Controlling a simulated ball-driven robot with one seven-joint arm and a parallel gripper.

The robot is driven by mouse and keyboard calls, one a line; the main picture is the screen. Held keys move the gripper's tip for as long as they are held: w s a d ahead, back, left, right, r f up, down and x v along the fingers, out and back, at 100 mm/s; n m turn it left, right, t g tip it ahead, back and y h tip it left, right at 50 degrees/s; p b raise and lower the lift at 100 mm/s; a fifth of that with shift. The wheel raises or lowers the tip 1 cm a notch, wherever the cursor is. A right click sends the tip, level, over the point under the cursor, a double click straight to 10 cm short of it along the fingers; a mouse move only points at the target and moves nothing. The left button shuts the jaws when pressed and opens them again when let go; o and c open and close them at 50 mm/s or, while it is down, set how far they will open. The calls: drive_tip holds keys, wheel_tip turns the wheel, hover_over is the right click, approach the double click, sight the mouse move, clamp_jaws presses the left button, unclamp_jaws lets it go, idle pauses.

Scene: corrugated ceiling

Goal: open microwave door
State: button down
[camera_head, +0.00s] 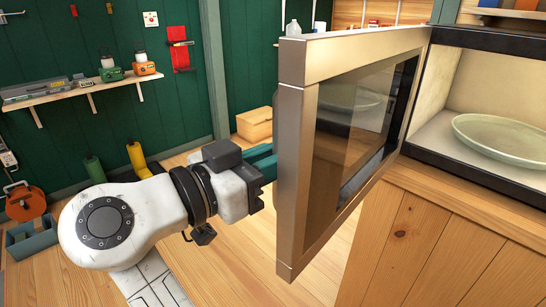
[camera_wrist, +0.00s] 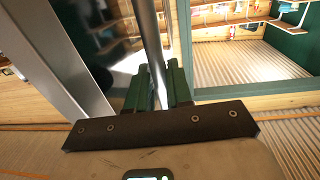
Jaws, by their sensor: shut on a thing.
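The microwave door (camera_head: 295,150) stands swung wide open, its steel frame and dark window facing me in the head view. The microwave (camera_head: 440,95) shows its lit, pale inside with a round glass plate (camera_head: 505,138) in it. My gripper (camera_head: 262,163) is at the outer side of the door; its fingertips are partly hidden behind the door edge. In the wrist view my gripper's green fingers (camera_wrist: 158,88) are shut on the metal door handle (camera_wrist: 149,40), with the door's dark front (camera_wrist: 100,40) beside it.
The microwave sits on a wooden counter (camera_head: 430,245). Open wooden floor lies around my arm.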

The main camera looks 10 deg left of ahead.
drive_tip(key=shift+w+d, duration=0.25)
drive_tip(key=shift+d, duration=0.15)
drive_tip(key=c, duration=1.2)
unclamp_jaws()
drive_tip(key=shift+w+d+f, duration=0.1)
drive_tip(key=shift+w+d, duration=0.05)
drive_tip(key=shift+d, duration=0.1)
drive_tip(key=shift+o, duration=0.2)
drive_tip(key=shift+a, duration=0.1)
drive_tip(key=shift+a, duration=0.15)
drive_tip(key=v, duration=1.1)
